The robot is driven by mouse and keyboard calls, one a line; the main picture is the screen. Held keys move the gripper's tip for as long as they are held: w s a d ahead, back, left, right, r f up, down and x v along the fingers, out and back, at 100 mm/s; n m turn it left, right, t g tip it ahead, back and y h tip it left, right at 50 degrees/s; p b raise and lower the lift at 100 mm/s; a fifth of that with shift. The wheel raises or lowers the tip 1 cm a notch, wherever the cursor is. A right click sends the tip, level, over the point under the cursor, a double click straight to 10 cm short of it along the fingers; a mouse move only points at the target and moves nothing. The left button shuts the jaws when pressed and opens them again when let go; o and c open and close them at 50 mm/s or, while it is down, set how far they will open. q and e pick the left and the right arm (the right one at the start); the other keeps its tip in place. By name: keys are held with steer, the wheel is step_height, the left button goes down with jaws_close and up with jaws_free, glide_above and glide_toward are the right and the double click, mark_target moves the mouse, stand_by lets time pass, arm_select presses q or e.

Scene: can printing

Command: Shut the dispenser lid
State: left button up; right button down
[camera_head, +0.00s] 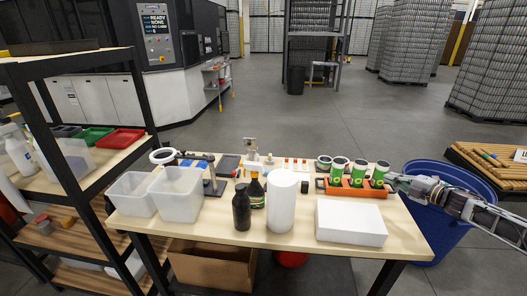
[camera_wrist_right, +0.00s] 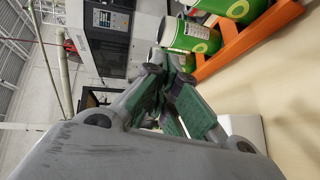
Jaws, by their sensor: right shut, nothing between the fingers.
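No part is clearly recognisable as a dispenser lid. A white upright cylinder (camera_head: 281,203) stands at the table's front middle, and a flat white box (camera_head: 350,222) lies to its right; I cannot tell if either is the dispenser. My right gripper (camera_head: 392,179) is shut and empty at the table's right edge, beside the orange rack (camera_head: 352,190) holding green-and-white cans (camera_head: 338,171). In the right wrist view, the shut fingers (camera_wrist_right: 165,75) are close to the cans (camera_wrist_right: 190,38) and the rack (camera_wrist_right: 245,42); contact is unclear. My left gripper is out of view.
Dark bottles (camera_head: 241,208) stand left of the cylinder. Two clear bins (camera_head: 177,197) sit at the table's left. A blue barrel (camera_head: 428,222) stands beyond the right edge, under my right arm. A shelf (camera_head: 80,75) stands at left. A strip of the front right tabletop is clear.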

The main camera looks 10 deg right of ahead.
steer(key=s+a+r+n+g+y, duration=0.3)
steer(key=s+a+n+y, duration=0.2)
steer(key=a, duration=0.4)
steer(key=s+a+r+n+g+y, duration=0.3)
steer(key=a+n+y, duration=0.3)
steer(key=a, duration=0.3)
steer(key=shift+s+a+r+n+g, duration=0.15)
steer(key=shift+s+r+n+g, duration=0.2)
steer(key=shift+s+n, duration=0.55)
